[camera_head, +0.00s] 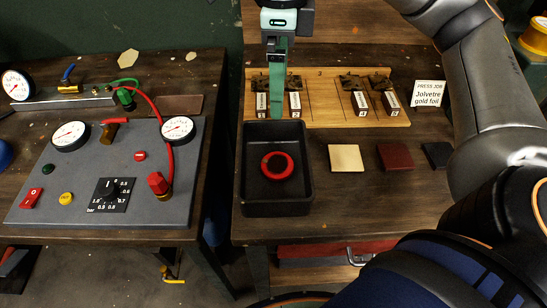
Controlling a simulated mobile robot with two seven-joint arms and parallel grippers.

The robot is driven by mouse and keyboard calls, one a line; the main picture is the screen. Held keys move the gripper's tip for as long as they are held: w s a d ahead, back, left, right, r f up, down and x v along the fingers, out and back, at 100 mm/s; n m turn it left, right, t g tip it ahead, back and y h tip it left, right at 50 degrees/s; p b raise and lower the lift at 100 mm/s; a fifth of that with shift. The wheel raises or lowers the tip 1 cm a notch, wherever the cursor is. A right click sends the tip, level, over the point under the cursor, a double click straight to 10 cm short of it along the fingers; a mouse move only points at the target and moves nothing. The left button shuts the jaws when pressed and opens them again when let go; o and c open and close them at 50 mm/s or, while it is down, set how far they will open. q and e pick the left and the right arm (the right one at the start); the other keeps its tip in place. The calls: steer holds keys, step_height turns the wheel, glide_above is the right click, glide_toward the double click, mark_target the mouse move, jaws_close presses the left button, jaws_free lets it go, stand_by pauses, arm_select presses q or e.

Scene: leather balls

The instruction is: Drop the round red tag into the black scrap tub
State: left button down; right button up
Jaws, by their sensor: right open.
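The round red tag (266,168), ring-shaped, lies inside the black scrap tub (307,185), on its floor near the middle. The tub stands on the right-hand wooden bench. My right gripper (277,112) comes down from the top with green fingers, above the tub's back edge and in front of the wooden rack. It is open and apart from the tag. The fingers overlap in this view, so the gap between them is hidden. My left gripper is not in view.
A wooden rack (325,108) with numbered tags stands behind the tub. Cream (346,158), dark red (396,157) and black (437,155) squares lie to the right. A white sign (429,94) stands behind them. A gauge panel (100,185) fills the left bench, with a gap between benches.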

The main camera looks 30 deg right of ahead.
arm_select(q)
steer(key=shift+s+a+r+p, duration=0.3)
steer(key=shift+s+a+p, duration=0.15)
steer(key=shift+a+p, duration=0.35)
arm_select(e)
step_height(320, 180, up, 5)
steer(key=shift+r, duration=0.1)
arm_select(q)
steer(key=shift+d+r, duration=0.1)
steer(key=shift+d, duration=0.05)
